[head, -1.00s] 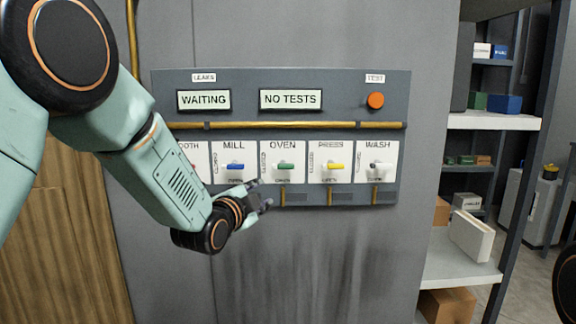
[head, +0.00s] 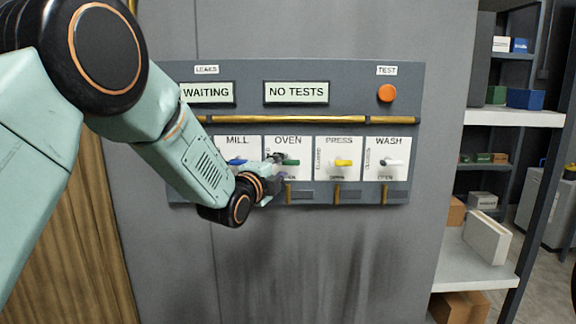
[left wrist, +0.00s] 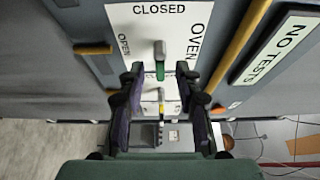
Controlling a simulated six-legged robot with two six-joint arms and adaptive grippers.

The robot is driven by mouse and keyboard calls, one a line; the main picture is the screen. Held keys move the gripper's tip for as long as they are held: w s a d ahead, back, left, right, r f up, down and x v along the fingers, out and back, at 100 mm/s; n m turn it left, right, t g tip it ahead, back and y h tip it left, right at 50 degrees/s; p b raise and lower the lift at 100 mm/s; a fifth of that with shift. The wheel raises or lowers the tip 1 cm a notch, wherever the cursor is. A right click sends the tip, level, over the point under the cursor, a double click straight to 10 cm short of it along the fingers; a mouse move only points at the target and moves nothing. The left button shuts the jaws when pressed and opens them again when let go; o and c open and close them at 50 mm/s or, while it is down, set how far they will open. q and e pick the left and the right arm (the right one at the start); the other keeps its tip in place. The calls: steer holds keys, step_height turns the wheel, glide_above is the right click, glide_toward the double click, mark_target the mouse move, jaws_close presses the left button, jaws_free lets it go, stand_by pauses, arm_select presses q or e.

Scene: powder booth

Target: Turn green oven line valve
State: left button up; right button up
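The oven valve's green handle (head: 291,162) lies level on its white OVEN plate (head: 294,143) in the head view. In the left wrist view the green handle (left wrist: 160,70) stands between the two fingers, in line with the CLOSED label at the top of the plate; OPEN is on the left side. My left gripper (head: 276,166) is at the left end of this handle in the head view. In the left wrist view my left gripper (left wrist: 160,76) is open, with a gap on both sides of the handle. My right gripper is not in view.
The yellow press handle (head: 343,163) and white wash handle (head: 392,163) are to the right. A brass pipe (head: 290,119) runs above. The displays read WAITING and NO TESTS (head: 296,92). Shelves (head: 515,118) stand at right.

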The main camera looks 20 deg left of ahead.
mark_target(286, 165)
arm_select(q)
steer(key=w, duration=0.3)
steer(key=shift+w+d, duration=0.15)
steer(key=shift+d, duration=0.2)
steer(key=shift+w+f+b, duration=0.1)
steer(key=shift+w+b, duration=0.25)
steer(key=shift+w, duration=0.35)
steer(key=shift+d, duration=0.1)
steer(key=shift+c, duration=0.3)
jaws_close()
